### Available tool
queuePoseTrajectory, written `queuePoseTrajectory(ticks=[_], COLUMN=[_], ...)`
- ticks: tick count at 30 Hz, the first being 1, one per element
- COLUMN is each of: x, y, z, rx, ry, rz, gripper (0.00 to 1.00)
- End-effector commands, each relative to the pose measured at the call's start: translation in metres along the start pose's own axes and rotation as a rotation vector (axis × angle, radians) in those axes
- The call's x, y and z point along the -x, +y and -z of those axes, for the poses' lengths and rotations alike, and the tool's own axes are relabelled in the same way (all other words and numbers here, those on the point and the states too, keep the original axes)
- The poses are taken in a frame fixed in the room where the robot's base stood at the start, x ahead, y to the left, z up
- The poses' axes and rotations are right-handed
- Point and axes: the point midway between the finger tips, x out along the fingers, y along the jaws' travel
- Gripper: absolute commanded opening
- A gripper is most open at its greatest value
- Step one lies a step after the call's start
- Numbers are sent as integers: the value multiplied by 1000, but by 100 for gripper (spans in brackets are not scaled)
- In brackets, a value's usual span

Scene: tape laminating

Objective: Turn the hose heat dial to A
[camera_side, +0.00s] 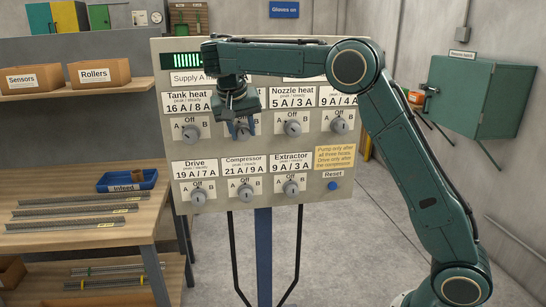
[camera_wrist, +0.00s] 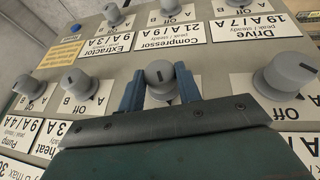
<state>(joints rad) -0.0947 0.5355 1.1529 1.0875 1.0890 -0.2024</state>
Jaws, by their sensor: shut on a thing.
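The hose heat dial, a grey round knob (camera_wrist: 160,72), sits between my two blue fingers in the wrist view, second from left in the upper row of the side view's panel. Its label is covered by my gripper. My gripper (camera_side: 241,128) is at the panel face, shut on this knob, with a finger on each side; in the wrist view (camera_wrist: 160,88) the panel appears upside down. The knob has a dark pointer mark; I cannot tell surely which letter it points at.
The tank heat dial (camera_side: 191,132) and nozzle heat dial (camera_side: 292,128) flank it closely. The drive (camera_side: 198,196), compressor (camera_side: 246,194) and extractor (camera_side: 291,188) dials are below, with a blue reset button (camera_side: 333,185). A green bar display (camera_side: 187,60) is at top left.

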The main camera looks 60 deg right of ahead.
Motion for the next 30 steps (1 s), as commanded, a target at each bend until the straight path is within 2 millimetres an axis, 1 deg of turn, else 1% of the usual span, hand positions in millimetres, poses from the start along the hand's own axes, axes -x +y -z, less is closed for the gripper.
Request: queuePoseTrajectory(ticks=[1, 9, 20, 21, 23, 24, 30], x=[1, 2, 2, 2, 2, 2, 1], y=[2, 2, 1, 1, 1, 1, 0], z=[5, 2, 0, 0, 0, 0, -1], rx=[-7, 7, 10, 10, 11, 12, 16], ry=[15, 9, 5, 5, 4, 3, 2], rz=[-9, -44, -48, -48, -48, -48, -48], gripper=[11, 11, 11, 40, 52, 56, 56])
